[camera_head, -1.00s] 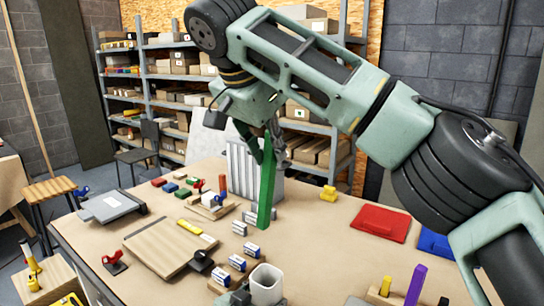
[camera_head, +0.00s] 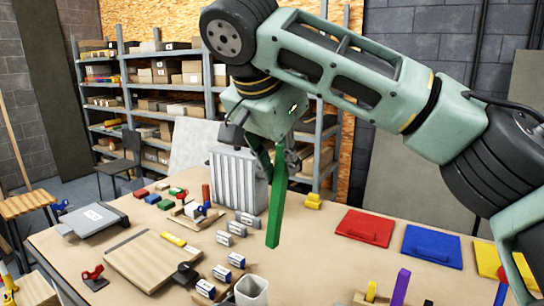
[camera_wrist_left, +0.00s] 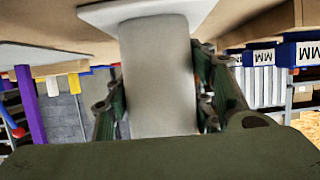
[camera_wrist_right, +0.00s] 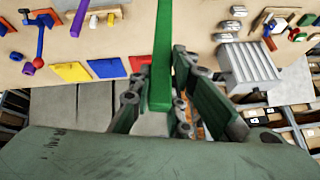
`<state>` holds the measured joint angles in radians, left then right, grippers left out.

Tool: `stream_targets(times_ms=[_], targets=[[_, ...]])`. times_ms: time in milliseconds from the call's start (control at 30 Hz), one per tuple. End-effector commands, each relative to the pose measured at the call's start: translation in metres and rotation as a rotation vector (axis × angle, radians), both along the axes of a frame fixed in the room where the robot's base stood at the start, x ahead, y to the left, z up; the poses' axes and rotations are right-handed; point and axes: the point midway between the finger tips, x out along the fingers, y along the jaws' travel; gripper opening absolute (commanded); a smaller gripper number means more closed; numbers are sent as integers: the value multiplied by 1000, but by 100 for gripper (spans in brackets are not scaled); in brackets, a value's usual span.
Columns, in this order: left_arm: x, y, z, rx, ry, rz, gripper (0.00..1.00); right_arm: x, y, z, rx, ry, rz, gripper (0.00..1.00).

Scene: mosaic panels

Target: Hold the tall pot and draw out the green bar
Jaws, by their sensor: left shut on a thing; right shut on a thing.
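The tall pot (camera_head: 252,292) is a pale, square-mouthed vessel at the bottom edge of the head view. It fills the middle of the left wrist view (camera_wrist_left: 158,70), with its wide pale base at the top of that picture. My left gripper (camera_wrist_left: 160,105) is shut around its sides. The long green bar (camera_head: 276,212) hangs, slightly tilted, from my right gripper (camera_head: 278,158), which is shut on its upper part. The bar's lower end is clear of the pot and in the air. The right wrist view shows the bar (camera_wrist_right: 160,55) between the fingers.
A ribbed grey box (camera_head: 237,178) stands behind the bar. Red (camera_head: 364,227), blue (camera_head: 433,245) and yellow panels lie to the right, near an upright purple bar (camera_head: 401,288). A wooden board (camera_head: 150,260) and several small labelled blocks lie left of the pot.

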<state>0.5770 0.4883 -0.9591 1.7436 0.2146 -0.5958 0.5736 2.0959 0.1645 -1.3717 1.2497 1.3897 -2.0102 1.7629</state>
Motion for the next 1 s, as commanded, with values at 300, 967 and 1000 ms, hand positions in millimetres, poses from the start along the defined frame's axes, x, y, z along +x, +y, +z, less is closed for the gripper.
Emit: stream_targets(times_ms=[300, 967, 1000], targets=[[0, 1, -2, 3, 3, 1, 21, -15, -22, 1, 1, -3, -1, 0], [-1, 0, -2, 3, 4, 1, 21, -44, -61, 1, 0, -3, 0, 0], [-1, 0, -2, 3, 4, 1, 21, -45, -62, 1, 1, -2, 0, 0]])
